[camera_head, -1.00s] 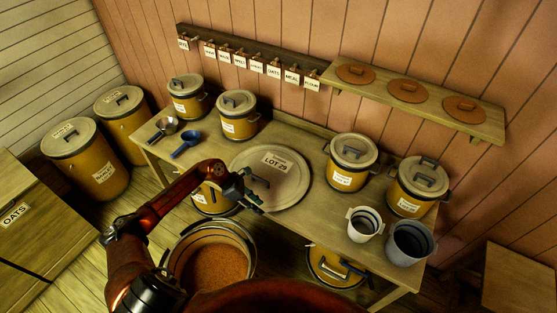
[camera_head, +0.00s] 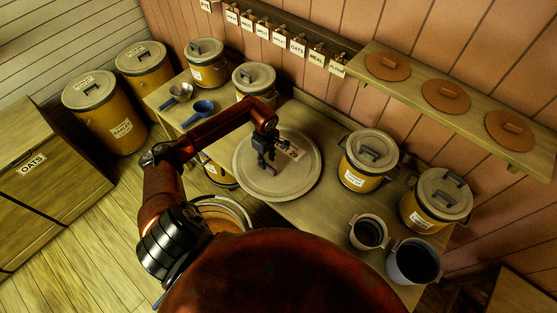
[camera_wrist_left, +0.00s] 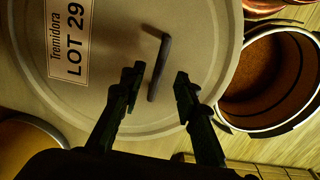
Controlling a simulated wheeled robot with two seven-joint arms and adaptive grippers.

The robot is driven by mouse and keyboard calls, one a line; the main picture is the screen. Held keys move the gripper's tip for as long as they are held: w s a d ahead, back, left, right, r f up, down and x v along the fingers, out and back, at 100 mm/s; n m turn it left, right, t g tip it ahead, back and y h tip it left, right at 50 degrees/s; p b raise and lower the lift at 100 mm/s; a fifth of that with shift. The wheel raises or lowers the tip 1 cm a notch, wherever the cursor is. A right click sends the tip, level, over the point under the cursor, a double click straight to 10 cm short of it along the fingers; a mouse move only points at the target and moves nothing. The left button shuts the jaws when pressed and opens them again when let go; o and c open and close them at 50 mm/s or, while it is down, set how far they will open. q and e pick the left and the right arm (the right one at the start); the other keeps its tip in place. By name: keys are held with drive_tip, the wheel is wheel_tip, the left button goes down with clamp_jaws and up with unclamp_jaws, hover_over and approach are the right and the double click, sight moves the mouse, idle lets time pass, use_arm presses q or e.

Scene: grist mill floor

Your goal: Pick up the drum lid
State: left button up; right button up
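The drum lid (camera_head: 248,182) is a large round pale disc lying flat on the wooden table, with a LOT 29 label and a dark bar handle. It fills much of the left wrist view (camera_wrist_left: 110,110), where the handle (camera_wrist_left: 159,70) shows clearly. My left gripper (camera_head: 268,166) is over the lid's middle. In the left wrist view its two fingers (camera_wrist_left: 157,84) are apart, with the near end of the handle appearing between the tips. I cannot tell how far above the handle they are. My right gripper is not in view.
An open drum with brown grain (camera_wrist_left: 272,80) stands below the table's front edge. On the table (camera_head: 310,213), lidded canisters (camera_head: 367,160) and two buckets (camera_head: 412,262) stand right of the lid; scoops (camera_head: 198,112) and more canisters stand left. A shelf (camera_head: 465,120) holds copper-coloured lids.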

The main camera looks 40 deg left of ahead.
sight(267, 164)
use_arm(q)
drive_tip(key=shift+w+a+f+p, duration=0.15)
drive_tip(key=shift+f+p, duration=0.45)
drive_tip(key=shift+f, duration=1.95)
clamp_jaws()
drive_tip(key=shift+r, duration=0.1)
